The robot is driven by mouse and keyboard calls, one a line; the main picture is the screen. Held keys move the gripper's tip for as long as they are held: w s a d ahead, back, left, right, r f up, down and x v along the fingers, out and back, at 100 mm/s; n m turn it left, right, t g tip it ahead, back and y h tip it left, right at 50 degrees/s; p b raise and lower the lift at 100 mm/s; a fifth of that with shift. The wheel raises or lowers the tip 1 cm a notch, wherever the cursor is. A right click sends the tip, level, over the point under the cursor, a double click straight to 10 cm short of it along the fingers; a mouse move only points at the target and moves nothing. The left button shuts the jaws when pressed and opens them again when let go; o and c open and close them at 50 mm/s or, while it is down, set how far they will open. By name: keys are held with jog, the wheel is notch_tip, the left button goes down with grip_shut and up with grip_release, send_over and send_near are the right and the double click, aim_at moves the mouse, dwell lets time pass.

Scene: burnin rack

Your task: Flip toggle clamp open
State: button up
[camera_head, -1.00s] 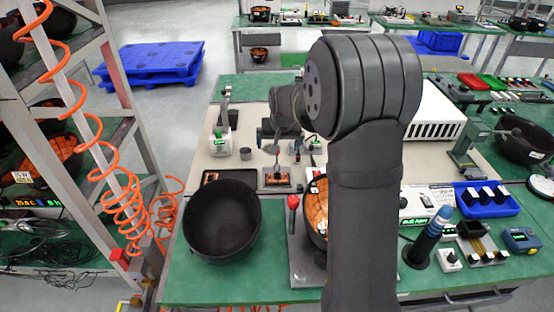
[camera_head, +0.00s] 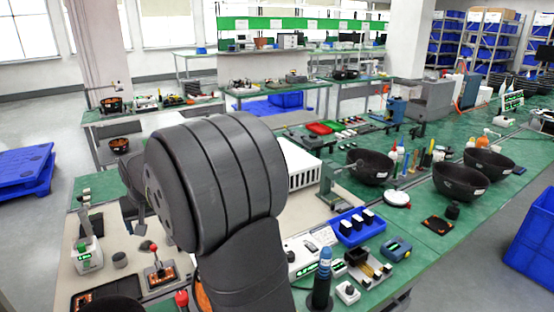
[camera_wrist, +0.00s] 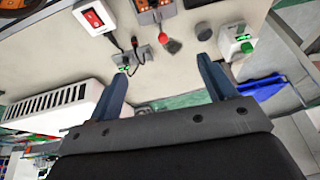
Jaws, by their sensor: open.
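A small fixture (camera_head: 160,274) with an orange board lies on the beige mat. A lever with a red knob (camera_head: 152,247) rises from it and looks like the toggle clamp. In the head view my arm hides most of the gripper.
A white box with a green display (camera_head: 87,255) stands left of the fixture. A second red knob (camera_head: 182,298) shows at the bottom edge, beside my arm. A white vented case (camera_head: 300,165) is behind my arm. A blue tray (camera_head: 352,226) lies to the right.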

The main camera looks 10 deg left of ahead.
jog(key=c, duration=1.1)
jog(key=shift+s+f+n, duration=0.15)
jog(key=shift+f+n, duration=0.05)
jog(key=shift+n, duration=0.2)
jog(key=c, duration=0.3)
jog(key=shift+s+f+n, duration=0.15)
jog(key=shift+f+n, duration=0.05)
jog(key=shift+n, duration=0.3)
grip_shut()
jog(key=s+f+n, duration=0.1)
jog(key=n, duration=0.2)
jog(key=s+d+f+n+y, duration=0.1)
jog(key=n, duration=0.2)
jog(key=s+f+n+t+y, duration=0.1)
jog(key=s+f+n, duration=0.1)
jog(key=n, duration=0.2)
jog(key=shift+d+f, duration=0.1)
jog(key=shift+d, duration=0.05)
